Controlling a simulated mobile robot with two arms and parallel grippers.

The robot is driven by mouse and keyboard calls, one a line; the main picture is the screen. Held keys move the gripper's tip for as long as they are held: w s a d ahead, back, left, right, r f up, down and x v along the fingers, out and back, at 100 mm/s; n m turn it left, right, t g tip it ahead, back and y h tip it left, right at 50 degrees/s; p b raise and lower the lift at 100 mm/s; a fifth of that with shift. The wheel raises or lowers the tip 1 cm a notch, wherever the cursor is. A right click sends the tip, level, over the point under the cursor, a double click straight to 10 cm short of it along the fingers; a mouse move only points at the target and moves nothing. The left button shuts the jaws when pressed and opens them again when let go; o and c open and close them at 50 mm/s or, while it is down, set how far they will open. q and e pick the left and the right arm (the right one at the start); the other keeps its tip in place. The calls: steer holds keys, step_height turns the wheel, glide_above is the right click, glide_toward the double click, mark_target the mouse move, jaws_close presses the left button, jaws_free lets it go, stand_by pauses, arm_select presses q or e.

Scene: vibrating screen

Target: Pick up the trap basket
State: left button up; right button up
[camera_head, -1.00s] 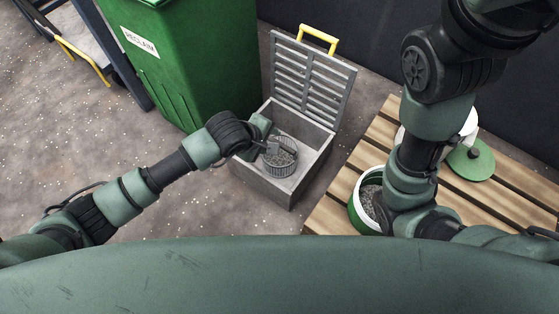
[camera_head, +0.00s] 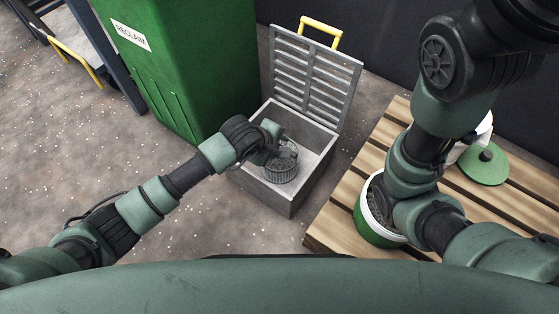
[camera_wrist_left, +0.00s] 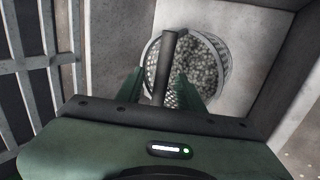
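The trap basket (camera_head: 281,171) is a round grey mesh basket full of grey granules. It stands inside the open grey trap box (camera_head: 288,199). In the left wrist view the basket (camera_wrist_left: 205,66) lies just beyond my fingers, with a dark handle bar (camera_wrist_left: 168,62) over its near side. My left gripper (camera_head: 277,148) is over the basket's far-left part in the head view. In the wrist view its two green fingers (camera_wrist_left: 160,84) are apart, one on each side of the bar, with visible space between. The fingertips' depth relative to the bar is unclear. My right gripper is not visible.
The box's slatted lid (camera_head: 314,78) stands raised at the back, with a yellow handle (camera_head: 322,30). A green RECLAIM bin (camera_head: 185,70) is at the left. A wooden pallet (camera_head: 335,222) at the right carries a green-and-white bucket (camera_head: 372,222) and a green lid (camera_head: 483,164).

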arm_select(q)
jaws_close()
stand_by(1.2)
